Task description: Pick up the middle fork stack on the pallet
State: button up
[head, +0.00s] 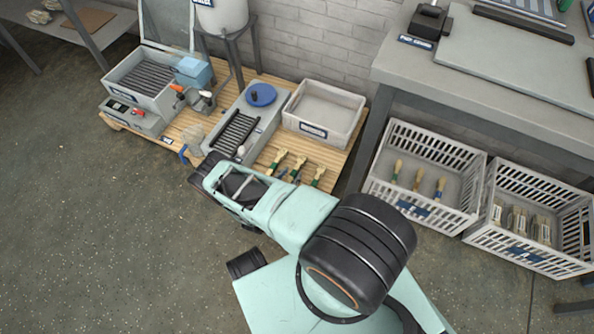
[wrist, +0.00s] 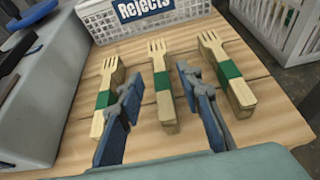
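Three wooden fork stacks with green bands lie side by side on the wooden pallet (wrist: 80,148), tines pointing away in the wrist view. The middle fork stack (wrist: 162,82) lies between the left stack (wrist: 106,90) and the right stack (wrist: 228,75). The middle stack also shows in the head view (head: 297,166). My gripper (wrist: 160,75) is open. Its blue-padded fingers appear on either side of the middle stack, with nothing held. The left finger partly covers the left stack in the wrist view. I cannot tell how far the fingertips are above the pallet.
A white bin labelled Rejects (wrist: 130,22) stands just beyond the tines. White crates (head: 460,205) stand under the table (head: 480,85) at right. Open floor (head: 110,230) lies at left.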

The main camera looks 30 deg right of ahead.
aim_at(296, 168)
jog(key=b+x, duration=0.1)
jog(key=x, duration=0.3)
jog(key=shift+w+d+b, duration=0.2)
jog(key=shift+d+b, duration=0.05)
jog(key=shift+b, duration=0.1)
grip_shut()
